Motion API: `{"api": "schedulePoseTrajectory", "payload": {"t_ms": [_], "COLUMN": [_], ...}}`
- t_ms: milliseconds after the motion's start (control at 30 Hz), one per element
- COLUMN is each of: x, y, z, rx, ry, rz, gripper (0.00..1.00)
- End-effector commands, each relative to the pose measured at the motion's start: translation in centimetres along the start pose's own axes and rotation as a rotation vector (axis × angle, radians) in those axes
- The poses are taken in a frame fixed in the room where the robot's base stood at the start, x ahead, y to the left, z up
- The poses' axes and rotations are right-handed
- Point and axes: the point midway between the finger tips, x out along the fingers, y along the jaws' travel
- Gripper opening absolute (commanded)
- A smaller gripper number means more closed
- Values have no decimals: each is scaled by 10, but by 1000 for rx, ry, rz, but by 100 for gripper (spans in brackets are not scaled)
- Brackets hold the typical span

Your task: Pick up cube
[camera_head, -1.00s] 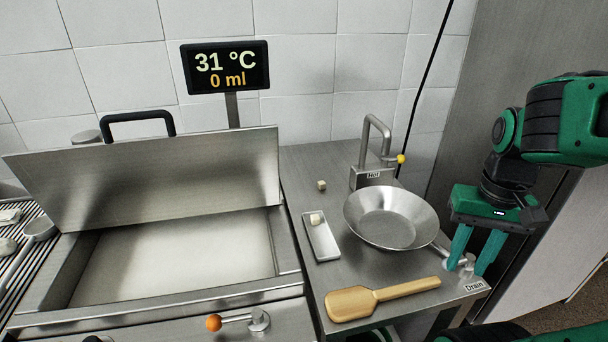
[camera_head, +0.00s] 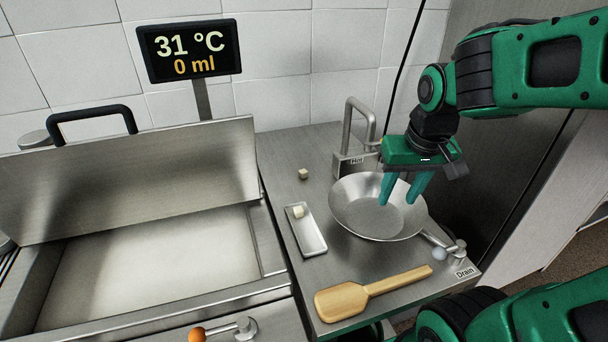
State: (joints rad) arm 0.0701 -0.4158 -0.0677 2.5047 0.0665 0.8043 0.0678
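Two small pale cubes are in view. One cube (camera_head: 303,174) lies on the bare steel counter (camera_head: 290,155), left of the tap. The other cube (camera_head: 299,212) sits in a narrow steel tray (camera_head: 310,236), near its far end. My gripper (camera_head: 402,203) points down in front of the right part of the steel pan (camera_head: 350,205), to the right of both cubes. Its two green fingers are apart with nothing between them. Whether it is over the pan's bowl or nearer to me is hard to tell.
A metal tap (camera_head: 351,130) stands behind the pan. A wooden spatula (camera_head: 345,300) lies at the counter's front. The cooking vat (camera_head: 150,275) with its raised lid (camera_head: 130,180) is on the left. A display (camera_head: 190,50) stands behind it.

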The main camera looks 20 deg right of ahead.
Motion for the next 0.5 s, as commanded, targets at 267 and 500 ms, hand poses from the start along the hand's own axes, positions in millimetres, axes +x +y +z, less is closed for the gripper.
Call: {"api": "schedulePoseTrajectory", "payload": {"t_ms": [267,500], "x": [-1,7], "y": [-99,-138], "z": [-88,-147], "rx": [102,483], "ry": [34,-82], "rz": [-70,-24], "gripper": [39,39]}}
